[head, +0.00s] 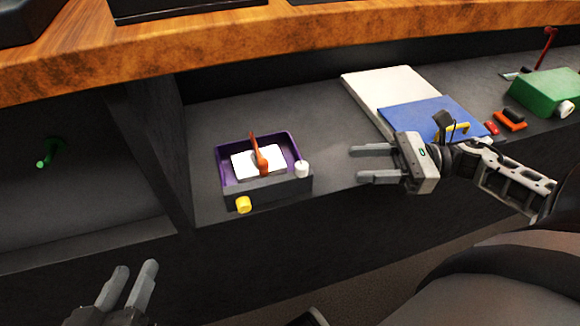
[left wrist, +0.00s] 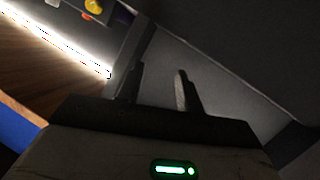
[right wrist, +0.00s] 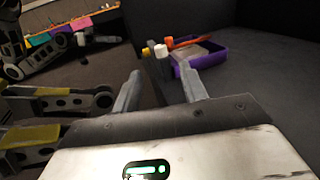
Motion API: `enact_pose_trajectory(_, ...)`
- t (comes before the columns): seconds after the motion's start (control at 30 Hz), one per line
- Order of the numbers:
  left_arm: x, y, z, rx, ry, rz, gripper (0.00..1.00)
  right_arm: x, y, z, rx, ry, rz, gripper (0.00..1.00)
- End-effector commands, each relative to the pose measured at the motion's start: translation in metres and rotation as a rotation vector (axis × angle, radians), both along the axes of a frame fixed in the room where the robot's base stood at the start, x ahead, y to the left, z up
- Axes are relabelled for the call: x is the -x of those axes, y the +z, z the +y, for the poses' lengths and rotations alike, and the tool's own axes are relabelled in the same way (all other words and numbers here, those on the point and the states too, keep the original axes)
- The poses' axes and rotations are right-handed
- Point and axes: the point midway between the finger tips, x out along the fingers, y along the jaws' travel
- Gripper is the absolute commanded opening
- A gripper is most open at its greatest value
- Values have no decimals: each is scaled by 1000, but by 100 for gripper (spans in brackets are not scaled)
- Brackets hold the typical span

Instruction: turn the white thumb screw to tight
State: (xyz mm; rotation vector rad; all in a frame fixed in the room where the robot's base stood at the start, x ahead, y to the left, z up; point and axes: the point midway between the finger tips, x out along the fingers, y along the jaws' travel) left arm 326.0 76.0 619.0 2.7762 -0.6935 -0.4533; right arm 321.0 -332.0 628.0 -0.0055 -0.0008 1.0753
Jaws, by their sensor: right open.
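The white thumb screw (head: 302,169) sits at the right end of the dark front block of a purple tray (head: 224,154) on the grey shelf. It also shows in the right wrist view (right wrist: 161,51), ahead of the fingertips. A yellow knob (head: 243,205) is on the block's front face at the left. An orange lever (head: 260,155) stands over a white pad in the tray. My right gripper (head: 356,165) is open and empty, pointing left, apart from the white screw. My left gripper (head: 134,274) is open and empty at the lower left, below the shelf.
A white board (head: 390,90) and a blue panel (head: 430,115) lie behind my right gripper. A green box (head: 545,92) stands at the far right, with an orange-and-black item (head: 510,120) beside it.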

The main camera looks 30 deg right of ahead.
Motion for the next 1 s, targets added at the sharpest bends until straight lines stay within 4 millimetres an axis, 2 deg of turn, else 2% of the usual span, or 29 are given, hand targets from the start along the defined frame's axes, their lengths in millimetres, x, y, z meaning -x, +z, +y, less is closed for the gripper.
enact_pose_trajectory(0.3, -1, 1, -4, 80, -4, -12, 36, -34, -2, 63, -4, 4, -2, 43)
enact_pose_trajectory(0.5, -2, 3, -7, 129, -8, -16, 36, -52, -1, 96, -4, 1, -1, 43)
enact_pose_trajectory(0.7, -1, 5, -7, 153, -10, -17, 36, -62, 0, 114, -4, -1, 1, 43)
enact_pose_trajectory(1.0, -2, 11, -8, 164, -11, -29, 36, -64, 0, 119, -5, -3, 4, 43)
